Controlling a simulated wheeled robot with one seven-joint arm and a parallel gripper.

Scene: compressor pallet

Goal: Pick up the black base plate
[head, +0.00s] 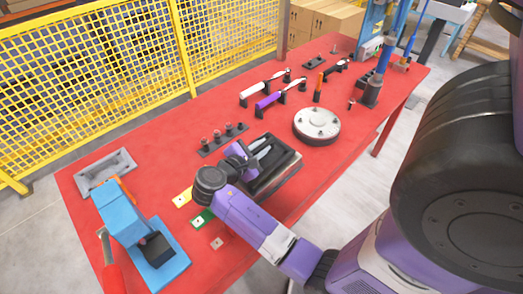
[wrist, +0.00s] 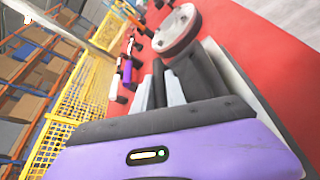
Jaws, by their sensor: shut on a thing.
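The black base plate (head: 284,158) is a dark, flat rectangular piece near the middle of the red table's front edge. A lighter grey edge shows beneath it. My gripper (head: 264,149) reaches over it from the left, and its pale fingers are shut on the plate. In the wrist view the grey fingers (wrist: 163,88) stand against the dark plate (wrist: 205,76). The exact contact is partly hidden by the gripper body. I cannot tell whether the plate is clear of what lies under it.
A round metal disc (head: 317,125) lies to the right, with purple- and white-handled tools (head: 266,102) behind. A row of small cylinders (head: 225,136) stands behind the gripper. A blue press (head: 135,228) is at front left. Yellow mesh fencing (head: 90,90) borders the back.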

